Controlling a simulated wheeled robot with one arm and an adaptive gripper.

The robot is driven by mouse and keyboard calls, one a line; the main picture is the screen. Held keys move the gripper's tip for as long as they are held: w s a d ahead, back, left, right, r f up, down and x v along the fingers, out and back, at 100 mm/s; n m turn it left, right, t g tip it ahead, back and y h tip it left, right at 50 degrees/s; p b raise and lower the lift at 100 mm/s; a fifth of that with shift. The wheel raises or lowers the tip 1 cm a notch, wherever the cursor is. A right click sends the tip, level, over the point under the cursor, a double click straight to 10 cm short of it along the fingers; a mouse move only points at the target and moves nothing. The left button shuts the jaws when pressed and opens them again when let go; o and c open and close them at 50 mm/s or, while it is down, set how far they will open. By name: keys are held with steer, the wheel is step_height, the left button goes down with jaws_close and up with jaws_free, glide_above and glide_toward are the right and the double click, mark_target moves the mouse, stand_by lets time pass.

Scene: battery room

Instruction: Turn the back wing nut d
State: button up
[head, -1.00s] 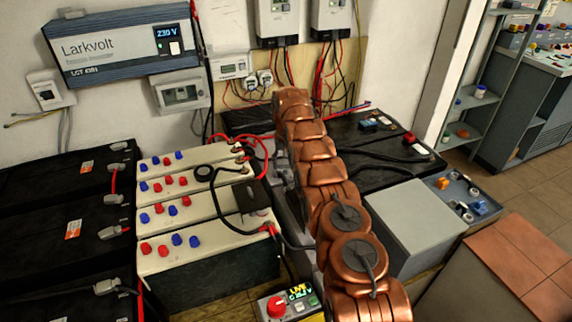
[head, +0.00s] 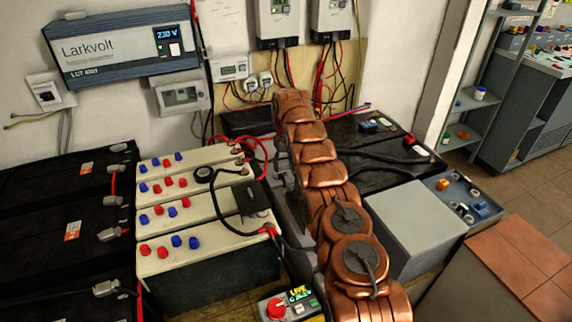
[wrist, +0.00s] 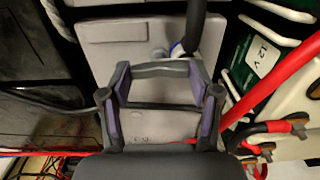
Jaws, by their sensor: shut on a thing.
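My gripper (wrist: 161,70) shows in the wrist view, its two dark fingers reaching forward and closing in at the tips over a grey casing (wrist: 122,32). A thick black cable (wrist: 195,22) with a blue and white band ends just beyond the tips. In the head view my copper-coloured arm hides the gripper and the nut.
Cream batteries (head: 205,245) with red and blue caps stand left of my arm, black batteries (head: 65,215) further left. A grey box (head: 415,228) and a blue tray (head: 478,195) lie right. A thick red cable (wrist: 270,82) runs close to the gripper's right side.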

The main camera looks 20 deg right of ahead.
steer(key=o, duration=1.1)
steer(key=shift+o, duration=0.2)
steer(key=shift+s+a+r, duration=0.1)
steer(key=shift+r, duration=0.4)
steer(key=s+a+r+g+p, duration=0.1)
steer(key=s+a+r, duration=0.3)
steer(key=s+r, duration=0.7)
steer(key=s+a+r+p, duration=0.1)
steer(key=s+a+r, duration=0.3)
steer(key=s+r, duration=0.65)
steer(key=s+a+p, duration=0.1)
steer(key=s+a, duration=0.2)
steer(key=s, duration=1.5)
steer(key=s+a+r+p, duration=0.1)
steer(key=s+a, duration=0.3)
steer(key=s, duration=1.4)
steer(key=shift+s+r+g, duration=0.25)
steer(key=shift+s+g, duration=0.05)
steer(key=shift+g, duration=0.1)
